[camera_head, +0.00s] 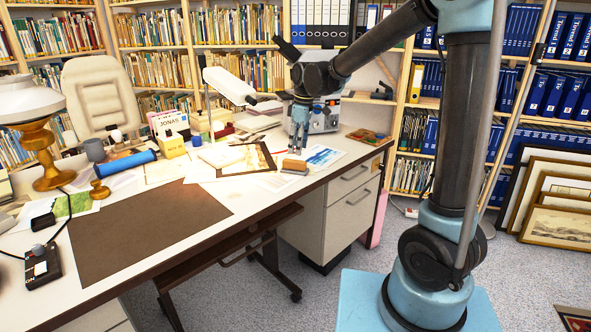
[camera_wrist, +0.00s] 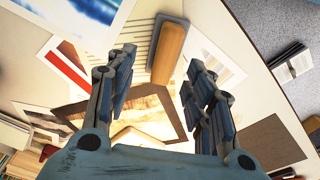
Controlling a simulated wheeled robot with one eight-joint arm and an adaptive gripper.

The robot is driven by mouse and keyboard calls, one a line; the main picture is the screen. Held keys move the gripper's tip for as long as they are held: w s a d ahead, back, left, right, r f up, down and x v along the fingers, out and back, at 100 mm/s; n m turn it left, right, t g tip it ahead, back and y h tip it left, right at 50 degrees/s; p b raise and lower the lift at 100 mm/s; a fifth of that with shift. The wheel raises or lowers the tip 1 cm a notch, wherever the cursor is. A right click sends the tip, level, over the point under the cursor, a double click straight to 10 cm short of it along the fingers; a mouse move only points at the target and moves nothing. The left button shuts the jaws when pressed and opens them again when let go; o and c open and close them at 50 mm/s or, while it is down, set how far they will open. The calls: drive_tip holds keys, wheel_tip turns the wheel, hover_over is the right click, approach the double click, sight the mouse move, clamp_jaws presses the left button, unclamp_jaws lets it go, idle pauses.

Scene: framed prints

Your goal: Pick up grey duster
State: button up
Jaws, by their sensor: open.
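The grey duster (camera_head: 294,166) lies on the desk near its front right edge. It has a grey base and a tan wooden top. In the wrist view the duster (camera_wrist: 169,54) shows at the top middle, its wooden back between and slightly beyond the finger lines. My gripper (camera_head: 298,148) points down over the desk, just above the duster in the head view. In the wrist view my gripper (camera_wrist: 160,68) is open, with a wide gap and nothing held. The height between the fingertips and the duster is hard to judge.
Flat prints (camera_head: 323,157) and a framed picture (camera_head: 247,160) lie around the duster. A white lamp head (camera_head: 229,86) and a grey device (camera_head: 325,117) stand behind. A coloured tray (camera_head: 368,136) sits to the right. The dark desk mat (camera_head: 145,232) is clear at left.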

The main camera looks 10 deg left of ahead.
sight(294, 161)
drive_tip(key=shift+s+a+f, duration=0.1)
drive_tip(key=shift+a+f, duration=0.1)
drive_tip(key=shift+f, duration=0.95)
drive_tip(key=shift+s+a+f, duration=0.15)
drive_tip(key=shift+f, duration=1.05)
drive_tip(key=shift+s+a+f, duration=0.1)
drive_tip(key=shift+a+f, duration=0.1)
drive_tip(key=shift+f, duration=0.95)
drive_tip(key=c, duration=0.8)
drive_tip(key=shift+c, duration=0.5)
drive_tip(key=shift+r, duration=0.15)
drive_tip(key=shift+c, duration=0.2)
drive_tip(key=shift+r, duration=0.3)
clamp_jaws()
wheel_tip(294, 161, up, 9)
drive_tip(key=shift+r, duration=0.1)
